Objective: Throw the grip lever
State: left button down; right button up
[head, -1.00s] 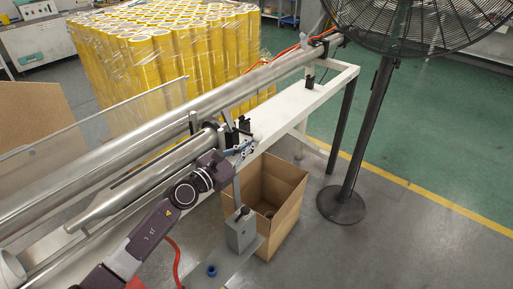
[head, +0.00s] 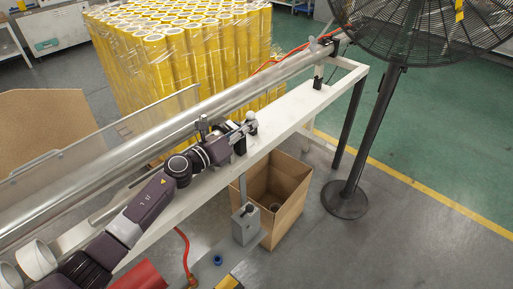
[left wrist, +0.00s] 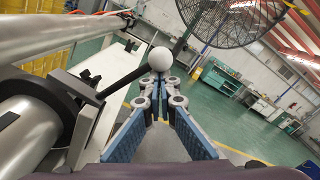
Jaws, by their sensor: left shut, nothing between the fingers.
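The grip lever (left wrist: 125,80) is a black rod with a white ball knob (left wrist: 160,58), leaning up to the right from a black clamp in the left wrist view. In the head view its white knob (head: 251,117) shows above the white beam. My left gripper (left wrist: 160,85) is shut and empty, its fingertips just below and in front of the knob in the left wrist view. I cannot tell whether they touch it. In the head view my left gripper (head: 246,129) is small and partly merges with the lever's mount. My right gripper is not in view.
A long steel roller (head: 150,145) runs behind my left arm. The white beam (head: 290,115) extends to the back right. Below are a cardboard box (head: 290,210) and a grey switch box (head: 245,226). A black fan (head: 385,80) stands right; wrapped yellow rolls (head: 185,60) stand behind.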

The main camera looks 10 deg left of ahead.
pick_arm(q)
jog(key=shift+w+a+r+n+p, duration=0.35)
jog(key=shift+a+r+n, duration=0.15)
jog(key=shift+n, duration=0.5)
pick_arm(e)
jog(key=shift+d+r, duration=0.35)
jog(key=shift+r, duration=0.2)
pick_arm(q)
jog(key=shift+w+a+r, duration=0.1)
